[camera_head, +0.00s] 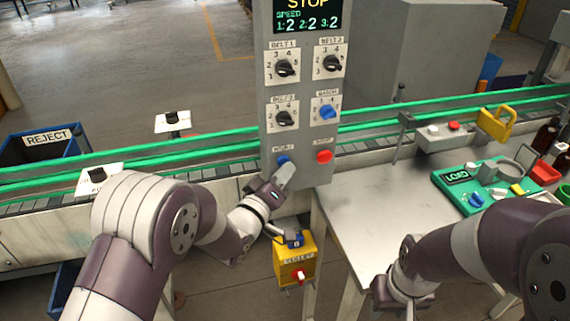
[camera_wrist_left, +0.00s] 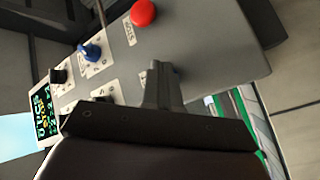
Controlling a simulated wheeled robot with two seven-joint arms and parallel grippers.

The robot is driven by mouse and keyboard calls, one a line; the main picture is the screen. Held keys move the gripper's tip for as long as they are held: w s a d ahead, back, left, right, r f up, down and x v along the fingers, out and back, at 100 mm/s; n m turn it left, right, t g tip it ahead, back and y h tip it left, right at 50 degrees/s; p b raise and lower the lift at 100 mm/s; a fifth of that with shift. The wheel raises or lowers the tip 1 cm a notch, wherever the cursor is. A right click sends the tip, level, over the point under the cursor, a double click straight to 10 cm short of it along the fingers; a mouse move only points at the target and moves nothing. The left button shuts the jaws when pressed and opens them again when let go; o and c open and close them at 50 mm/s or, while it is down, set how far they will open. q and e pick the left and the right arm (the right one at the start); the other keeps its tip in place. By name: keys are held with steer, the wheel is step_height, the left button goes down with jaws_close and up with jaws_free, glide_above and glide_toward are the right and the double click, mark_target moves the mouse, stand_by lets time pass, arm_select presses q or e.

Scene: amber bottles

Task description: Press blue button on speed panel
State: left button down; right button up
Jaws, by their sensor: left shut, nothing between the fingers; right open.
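The grey speed panel (camera_head: 301,150) stands upright in the middle of the head view. Its display (camera_head: 307,17) reads "STOP" and "SPEED 1:2 2:2 3:2". The blue button (camera_head: 283,159) is low on the panel's left, beside the red button (camera_head: 324,156). My left gripper (camera_head: 286,172) is shut and empty, its fingertips just below the blue button; I cannot tell whether they touch. My right gripper (camera_head: 403,294) is open over the table's front side.
Belt dials and a blue knob (camera_head: 327,113) sit above the buttons. A conveyor (camera_head: 210,150) with green rails runs behind. A yellow box (camera_head: 295,262) is below the panel. The table (camera_head: 365,205) at right holds a green LOAD panel (camera_head: 447,186).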

arm_select(q)
steer(key=shift+s+d, duration=0.25)
steer(key=shift+s, duration=0.6)
steer(key=shift+s+d, duration=0.25)
steer(key=shift+s, duration=0.55)
steer(key=shift+s+d, duration=0.25)
steer(key=shift+s, duration=0.5)
steer(key=shift+s+d, duration=0.25)
steer(key=shift+s, duration=0.55)
